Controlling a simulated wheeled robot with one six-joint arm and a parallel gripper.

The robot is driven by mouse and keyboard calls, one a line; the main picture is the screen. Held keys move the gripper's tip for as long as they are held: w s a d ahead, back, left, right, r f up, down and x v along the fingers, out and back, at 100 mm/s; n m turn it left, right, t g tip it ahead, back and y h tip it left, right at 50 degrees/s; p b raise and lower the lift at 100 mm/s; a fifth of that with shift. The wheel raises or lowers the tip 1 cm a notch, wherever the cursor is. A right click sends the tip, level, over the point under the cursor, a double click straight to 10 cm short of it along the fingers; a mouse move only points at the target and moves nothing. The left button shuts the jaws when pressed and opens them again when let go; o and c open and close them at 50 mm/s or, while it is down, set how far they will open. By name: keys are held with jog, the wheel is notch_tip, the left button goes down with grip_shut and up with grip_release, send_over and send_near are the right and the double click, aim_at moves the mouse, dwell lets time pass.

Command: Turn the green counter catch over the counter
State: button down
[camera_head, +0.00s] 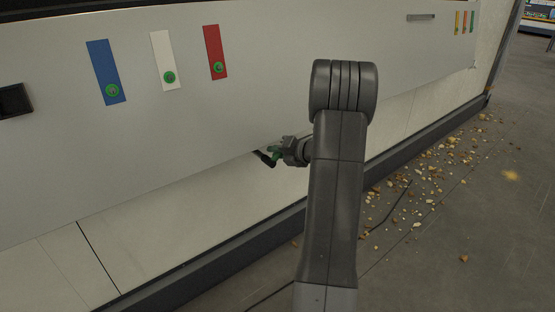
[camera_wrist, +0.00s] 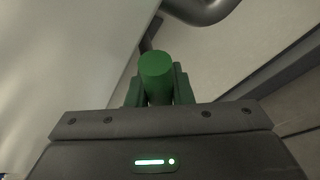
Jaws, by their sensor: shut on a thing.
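The green counter catch (camera_head: 275,153) is at the lower edge of the large pale panel, the counter (camera_head: 240,110). My gripper (camera_head: 280,152) reaches it from the right and is shut on it. In the wrist view the catch (camera_wrist: 157,72) shows as a green cylinder end between the two fingers of my gripper (camera_wrist: 158,90). A dark bar runs up behind the catch in the wrist view. The far part of the catch is hidden by the fingers.
Blue (camera_head: 106,72), white (camera_head: 164,60) and red (camera_head: 215,52) strips with green round marks are on the panel. A dark handle (camera_head: 420,17) is at its upper right. A dark curved pipe (camera_wrist: 205,10) is near the catch. Crumbs (camera_head: 430,165) litter the floor at right.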

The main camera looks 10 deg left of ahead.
jog(key=shift+s, duration=0.1)
dwell(0.3)
jog(key=c, duration=1.3)
grip_release()
jog(key=shift+r, duration=0.1)
jog(key=shift+r, duration=0.1)
